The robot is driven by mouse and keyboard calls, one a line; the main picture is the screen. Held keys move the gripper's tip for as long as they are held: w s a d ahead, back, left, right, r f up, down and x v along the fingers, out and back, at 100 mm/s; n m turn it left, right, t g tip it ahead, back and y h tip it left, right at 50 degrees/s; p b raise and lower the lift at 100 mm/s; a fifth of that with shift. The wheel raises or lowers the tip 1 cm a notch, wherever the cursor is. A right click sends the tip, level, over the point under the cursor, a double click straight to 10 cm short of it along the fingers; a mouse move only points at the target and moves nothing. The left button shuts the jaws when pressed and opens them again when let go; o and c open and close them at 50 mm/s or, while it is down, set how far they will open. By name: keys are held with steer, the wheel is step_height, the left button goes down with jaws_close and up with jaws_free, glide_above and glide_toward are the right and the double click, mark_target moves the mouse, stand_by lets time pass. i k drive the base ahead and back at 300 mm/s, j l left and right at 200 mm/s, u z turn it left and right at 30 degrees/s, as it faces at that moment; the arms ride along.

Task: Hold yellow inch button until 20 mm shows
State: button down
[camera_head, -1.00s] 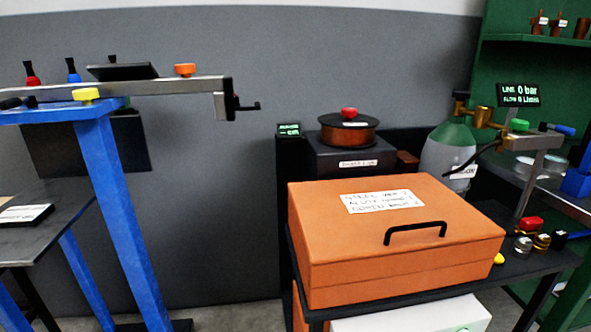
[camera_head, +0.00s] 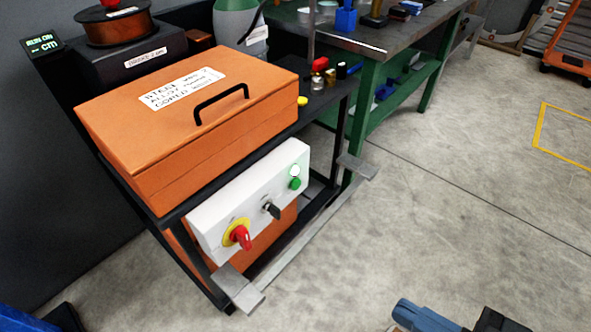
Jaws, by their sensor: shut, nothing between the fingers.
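A small yellow knob-like piece (camera_head: 302,101) sits at the right edge of the black cart top, beside the orange box; I cannot tell whether it is the inch button. A small display (camera_head: 43,43) at the upper left shows dashes and what looks like "cm", with no 20 mm reading legible. A white control box (camera_head: 250,205) on the cart's front has a red switch on a yellow ring (camera_head: 237,233), a black key-like switch, and green and white buttons. My gripper's fingers are not seen; a blue and black part at the bottom right may be my arm.
Grey foot plates stick out low by the cart. The concrete floor (camera_head: 450,200) to the right is clear.

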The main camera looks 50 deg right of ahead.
mark_target(302, 101)
steer(key=l+u, duration=0.1)
steer(key=l, duration=0.45)
steer(key=l+u, duration=0.1)
steer(key=l, duration=0.4)
steer(key=k+l+u, duration=0.1)
steer(key=l, duration=1)
steer(key=k+l+u, duration=0.15)
steer(key=l, duration=0.35)
steer(key=k+l+u, duration=0.1)
steer(key=l, duration=0.4)
